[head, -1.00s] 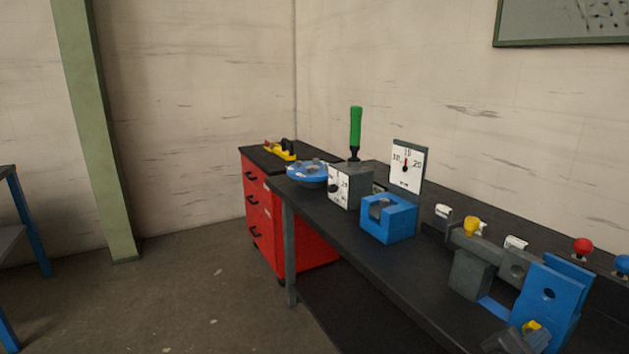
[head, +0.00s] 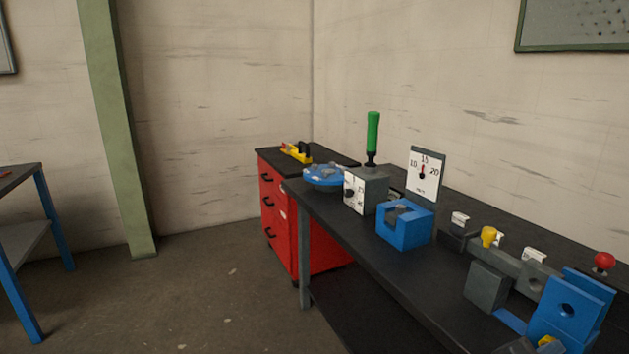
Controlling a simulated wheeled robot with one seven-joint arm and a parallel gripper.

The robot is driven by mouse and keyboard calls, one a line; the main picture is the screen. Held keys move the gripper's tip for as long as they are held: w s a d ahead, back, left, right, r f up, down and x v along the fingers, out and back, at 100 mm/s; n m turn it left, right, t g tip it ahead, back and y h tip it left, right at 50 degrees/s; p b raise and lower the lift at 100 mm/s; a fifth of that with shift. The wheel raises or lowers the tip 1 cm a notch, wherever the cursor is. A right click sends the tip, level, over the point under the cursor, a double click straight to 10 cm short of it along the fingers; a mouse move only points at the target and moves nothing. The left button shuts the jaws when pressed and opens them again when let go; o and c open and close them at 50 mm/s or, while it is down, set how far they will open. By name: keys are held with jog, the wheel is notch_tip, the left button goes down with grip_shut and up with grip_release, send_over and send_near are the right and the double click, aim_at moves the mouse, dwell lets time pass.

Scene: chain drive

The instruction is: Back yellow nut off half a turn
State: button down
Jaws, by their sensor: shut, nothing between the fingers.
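Two yellow parts show on the device at the right of the bench, and I cannot tell for sure which is the yellow nut. One yellow piece (head: 547,341) sits low in front of the blue bracket (head: 567,309), partly cut off by the bottom edge. The other, a yellow knob (head: 489,236), stands on top of the grey bar behind a grey block (head: 487,287). My gripper is not in view.
The dark bench (head: 375,275) also carries a blue cradle (head: 405,225), a dial plate (head: 425,173), a green-handled lever (head: 372,133), a blue round plate (head: 323,175) and a red knob (head: 604,260). A red drawer cabinet (head: 273,223) stands behind.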

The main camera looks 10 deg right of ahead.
jog(key=shift+w+d+r, duration=0.35)
jog(key=shift+w+r, duration=0.3)
jog(key=shift+w, duration=0.05)
jog(key=shift+r, duration=0.25)
jog(key=shift+r+p, duration=0.3)
jog(key=shift+p, duration=0.3)
jog(key=shift+f+p+v, duration=0.25)
jog(key=shift+p+v, duration=0.1)
jog(key=shift+v, duration=1.2)
jog(key=shift+f+p+v, duration=0.2)
jog(key=shift+p+v, duration=0.15)
jog(key=shift+v, duration=1.25)
